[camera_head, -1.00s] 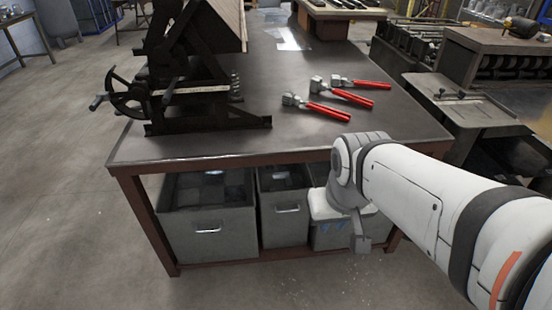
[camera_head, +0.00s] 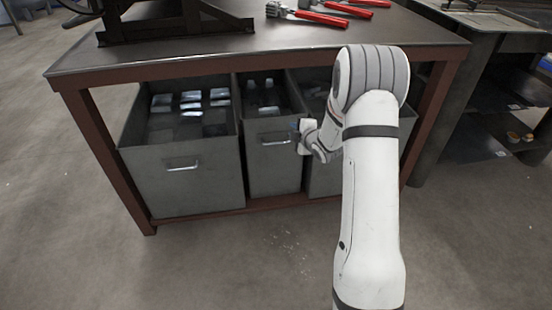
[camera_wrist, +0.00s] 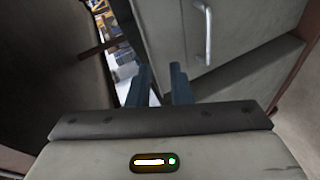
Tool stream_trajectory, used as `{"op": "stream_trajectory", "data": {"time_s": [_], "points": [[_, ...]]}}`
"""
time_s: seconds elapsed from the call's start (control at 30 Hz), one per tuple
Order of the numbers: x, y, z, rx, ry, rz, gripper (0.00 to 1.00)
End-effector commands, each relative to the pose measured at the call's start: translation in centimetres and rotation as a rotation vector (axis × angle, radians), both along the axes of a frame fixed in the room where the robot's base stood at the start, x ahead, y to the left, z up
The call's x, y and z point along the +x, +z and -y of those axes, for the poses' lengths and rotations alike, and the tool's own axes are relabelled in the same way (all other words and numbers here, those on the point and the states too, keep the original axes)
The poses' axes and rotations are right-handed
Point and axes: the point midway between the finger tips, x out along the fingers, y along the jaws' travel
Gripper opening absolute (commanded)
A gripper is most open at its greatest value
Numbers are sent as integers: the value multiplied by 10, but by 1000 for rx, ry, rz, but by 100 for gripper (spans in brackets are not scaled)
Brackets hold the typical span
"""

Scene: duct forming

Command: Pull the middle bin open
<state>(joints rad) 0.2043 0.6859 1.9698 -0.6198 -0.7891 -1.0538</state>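The middle bin (camera_head: 273,168) is a narrow grey bin under the workbench, between two others. Its front handle shows just left of my gripper (camera_head: 299,131), which is near the bin's upper right front. In the wrist view, my gripper (camera_wrist: 160,78) has its two dark fingers apart with nothing between them. A grey bin front (camera_wrist: 175,35) with a metal handle (camera_wrist: 207,32) lies beyond and to the right of the fingertips there. I cannot tell for sure which bin that is. The handle is outside the finger gap.
The wide left bin (camera_head: 183,180) holds several grey pieces. The right bin (camera_head: 322,180) is partly hidden behind my arm. The workbench (camera_head: 225,48) overhangs the bins, with red-handled tools (camera_head: 320,18) on top. The floor in front is clear.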

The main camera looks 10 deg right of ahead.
Motion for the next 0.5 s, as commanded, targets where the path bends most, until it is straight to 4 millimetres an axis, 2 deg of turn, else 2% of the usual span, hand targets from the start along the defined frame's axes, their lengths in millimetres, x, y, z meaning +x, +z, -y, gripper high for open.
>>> {"op": "stream_trajectory", "data": {"time_s": [0.03, 0.1, 0.2, 0.37, 0.5], "points": [[5, -43, -1, -18, 43, 36, 19], [9, -68, -5, -42, 98, 94, 19], [11, -92, -8, -64, 151, 156, 19], [15, -106, -13, -78, 189, 203, 19], [30, -110, -19, -81, 193, 208, 19]]}}
